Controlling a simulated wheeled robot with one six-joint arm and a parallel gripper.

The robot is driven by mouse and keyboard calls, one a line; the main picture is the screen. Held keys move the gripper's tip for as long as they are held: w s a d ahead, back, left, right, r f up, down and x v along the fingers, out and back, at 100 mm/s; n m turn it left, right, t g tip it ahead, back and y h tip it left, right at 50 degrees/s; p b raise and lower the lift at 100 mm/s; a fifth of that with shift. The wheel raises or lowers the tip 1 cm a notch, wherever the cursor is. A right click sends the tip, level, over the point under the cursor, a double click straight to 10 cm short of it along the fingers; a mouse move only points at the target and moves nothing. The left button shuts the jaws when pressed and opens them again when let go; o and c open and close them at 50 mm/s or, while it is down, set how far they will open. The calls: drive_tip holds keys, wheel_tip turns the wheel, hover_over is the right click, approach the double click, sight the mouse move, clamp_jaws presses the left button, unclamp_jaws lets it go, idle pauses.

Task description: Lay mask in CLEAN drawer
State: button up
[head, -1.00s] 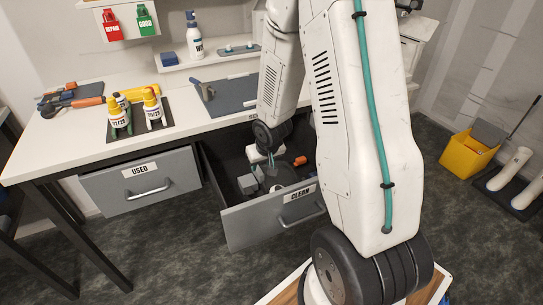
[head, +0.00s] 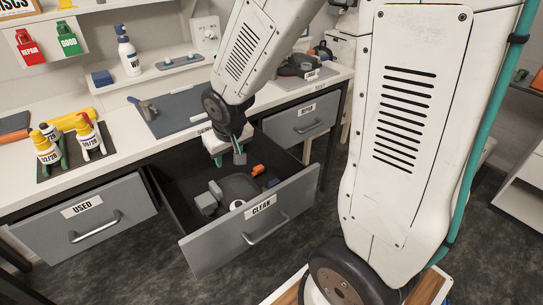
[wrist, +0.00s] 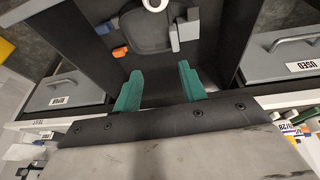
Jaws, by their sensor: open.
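The CLEAN drawer (head: 190,249) is pulled out, with its label on the front. The mask (head: 238,186) lies inside on the drawer floor. It has a dark grey body, grey blocks at one side, a white round part and orange and blue bits at the other side. It also shows in the wrist view (wrist: 150,36), partly cut off by the top edge. My gripper (head: 229,158) is open and empty above the back of the drawer, apart from the mask. Its green fingers (wrist: 159,88) are spread in the wrist view, with the mask beyond their tips.
The closed USED drawer (head: 86,223) is at the left, and a closed REPAIR drawer (head: 305,122) at the right.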

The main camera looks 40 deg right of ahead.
drive_tip(key=s+r+g, duration=0.1)
drive_tip(key=s+r, duration=0.6)
drive_tip(key=s, duration=0.4)
drive_tip(key=s+a+r+g+y, duration=0.1)
drive_tip(key=s+r, duration=0.7)
drive_tip(key=s, duration=0.4)
drive_tip(key=shift+a+r+n+g, duration=0.2)
drive_tip(key=shift+a+n+g, duration=0.05)
drive_tip(key=shift+n+g, duration=0.05)
drive_tip(key=shift+c, duration=0.6)
drive_tip(key=shift+a, duration=0.15)
